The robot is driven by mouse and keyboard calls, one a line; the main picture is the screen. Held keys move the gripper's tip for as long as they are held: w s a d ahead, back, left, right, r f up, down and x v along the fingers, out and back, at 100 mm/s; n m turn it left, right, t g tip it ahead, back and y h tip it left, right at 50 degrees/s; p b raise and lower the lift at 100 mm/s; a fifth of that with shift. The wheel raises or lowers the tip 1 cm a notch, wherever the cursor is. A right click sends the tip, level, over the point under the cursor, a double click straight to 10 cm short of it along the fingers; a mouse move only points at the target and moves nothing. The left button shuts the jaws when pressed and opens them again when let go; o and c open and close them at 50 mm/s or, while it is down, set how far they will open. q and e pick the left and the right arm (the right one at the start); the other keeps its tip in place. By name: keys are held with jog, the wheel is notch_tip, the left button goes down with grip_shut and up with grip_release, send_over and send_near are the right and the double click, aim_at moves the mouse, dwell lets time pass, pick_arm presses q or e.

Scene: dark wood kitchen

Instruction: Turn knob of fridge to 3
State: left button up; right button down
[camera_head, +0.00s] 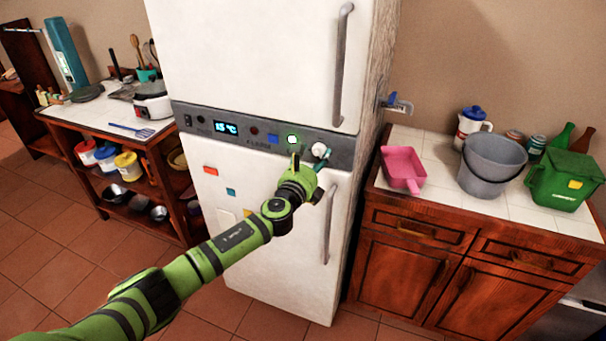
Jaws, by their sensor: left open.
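The white fridge (262,60) stands in the middle, with a grey control panel (180,115) across it. The panel has a lit display (226,128) that seems to read 15 °C, a blue button, a glowing green light (292,140) and a white round knob (319,149) near its right end. The knob's setting is too small to read. My left arm comes in from the lower left, and my left gripper (308,166) is open at the panel, just below and left of the knob. I cannot tell whether its fingers touch the knob. My right gripper is not in view.
Vertical handles (341,65) are on the upper and lower doors. At right, a counter holds a pink dustpan (403,168), a grey bucket (491,165) and a green bin (566,180). At left, a counter holds a blue spatula (133,129) and a cooker. Floor at lower left is clear.

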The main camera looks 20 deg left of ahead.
pick_arm(q)
jog(key=s, duration=1)
jog(key=shift+a, duration=0.25)
jog(key=shift+s, duration=0.1)
jog(key=s+a+f+n+g+y+b, duration=0.1)
jog(key=s+a+f+n+g, duration=0.2)
jog(key=f, duration=0.9)
jog(key=s+a+f+n+g+b, duration=0.1)
jog(key=s+f+n+g, duration=0.35)
jog(key=f, duration=0.85)
jog(key=s+a+f+n+g+y+b, duration=0.15)
jog(key=s+f+n, duration=0.4)
jog(key=f, duration=0.65)
jog(key=s+d+f+n+g, duration=0.1)
jog(key=s+f+n, duration=0.4)
jog(key=s, duration=0.8)
jog(key=s+d+f+n+g+h+b, duration=0.1)
jog(key=s+f+n+g, duration=0.3)
jog(key=s+f, duration=0.6)
jog(key=s+d+f+n+g+h+b, duration=0.1)
jog(key=s+d+f+n+g, duration=0.2)
jog(key=s, duration=1.4)
notch_tip(320, 180, down, 6)
jog(key=n, duration=0.3)
jog(key=shift+r, duration=0.25)
jog(key=shift+s, duration=0.1)
